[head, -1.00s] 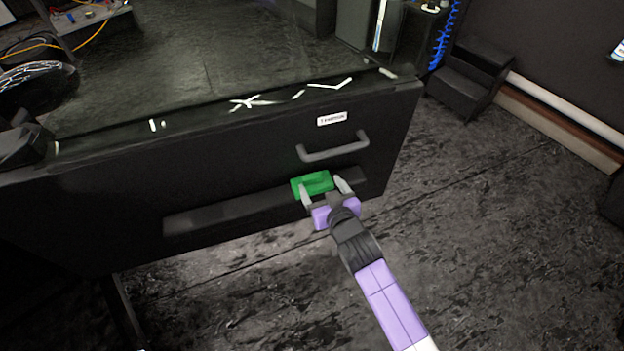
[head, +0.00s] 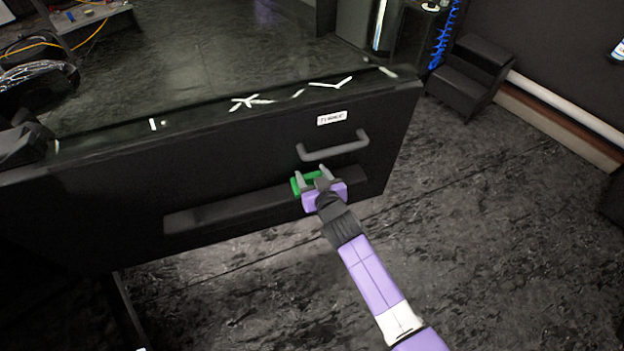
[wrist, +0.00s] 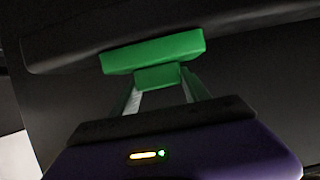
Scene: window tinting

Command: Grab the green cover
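The green cover (head: 307,183) is at the dark ledge low on the black drawer front, below the handle. In the wrist view the green cover (wrist: 153,53) is a wide bar with a smaller block jutting toward me. My gripper (head: 312,176) is at the cover, partly hiding it in the head view. In the wrist view my gripper's fingers (wrist: 161,88) lie on either side of the smaller block, seemingly against its sides. The cover still sits against the ledge.
The dark ledge (head: 230,211) runs along the black drawer front (head: 200,160). A grey bar handle (head: 334,149) and a white label (head: 331,118) are just above the cover. A black step stool (head: 465,80) stands at the right. The floor between is clear.

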